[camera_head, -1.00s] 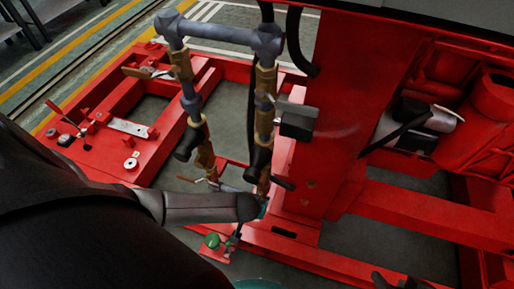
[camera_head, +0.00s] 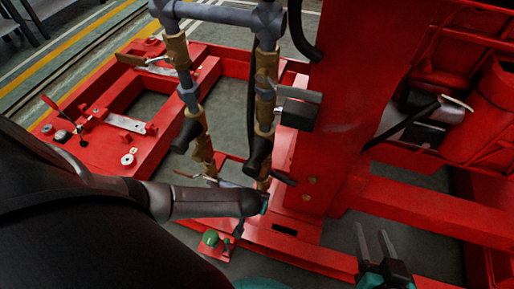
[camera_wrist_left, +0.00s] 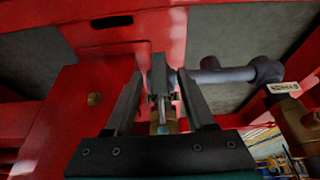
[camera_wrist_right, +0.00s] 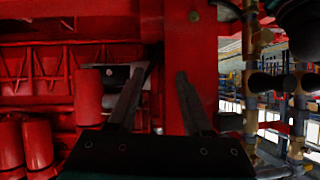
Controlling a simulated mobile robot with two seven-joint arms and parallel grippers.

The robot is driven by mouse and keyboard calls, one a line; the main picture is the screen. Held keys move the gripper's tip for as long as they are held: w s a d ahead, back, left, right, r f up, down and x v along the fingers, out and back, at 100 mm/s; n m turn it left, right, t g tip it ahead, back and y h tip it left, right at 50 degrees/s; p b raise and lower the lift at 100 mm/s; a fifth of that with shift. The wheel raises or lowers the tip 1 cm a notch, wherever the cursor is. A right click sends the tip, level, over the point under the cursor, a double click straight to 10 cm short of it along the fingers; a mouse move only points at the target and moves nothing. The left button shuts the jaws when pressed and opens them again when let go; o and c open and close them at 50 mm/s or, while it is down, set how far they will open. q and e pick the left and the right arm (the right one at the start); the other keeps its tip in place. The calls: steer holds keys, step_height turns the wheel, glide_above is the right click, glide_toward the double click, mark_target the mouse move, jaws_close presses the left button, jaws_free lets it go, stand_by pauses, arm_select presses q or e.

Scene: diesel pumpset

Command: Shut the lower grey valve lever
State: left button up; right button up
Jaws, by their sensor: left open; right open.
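In the left wrist view, a grey valve lever (camera_wrist_left: 158,78) stands between the two fingers of my left gripper (camera_wrist_left: 157,82), with brass behind it. These fingers are open, one on each side of the lever; I cannot tell whether either touches it. In the head view, my left wrist hides its own fingers. There, a short dark lever (camera_head: 284,178) sticks out low on the right-hand pipe; I cannot tell if it is the same one. My right gripper (camera_head: 374,236) is open and empty at the lower right, above the floor beside the red frame.
Two grey-and-brass vertical pipes (camera_head: 188,92) rise near the red column (camera_head: 350,110). A higher grey lever (camera_head: 298,95) and a dark box (camera_head: 297,115) stick out beside it. Red frame rails (camera_head: 430,205) border the right gripper. A small green-topped part (camera_head: 210,238) sits low.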

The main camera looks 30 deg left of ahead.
arm_select(q)
steer(key=shift+w+f, duration=0.15)
steer(key=shift+f, duration=0.2)
steer(key=shift+c, duration=0.2)
jaws_close()
stand_by(1.3)
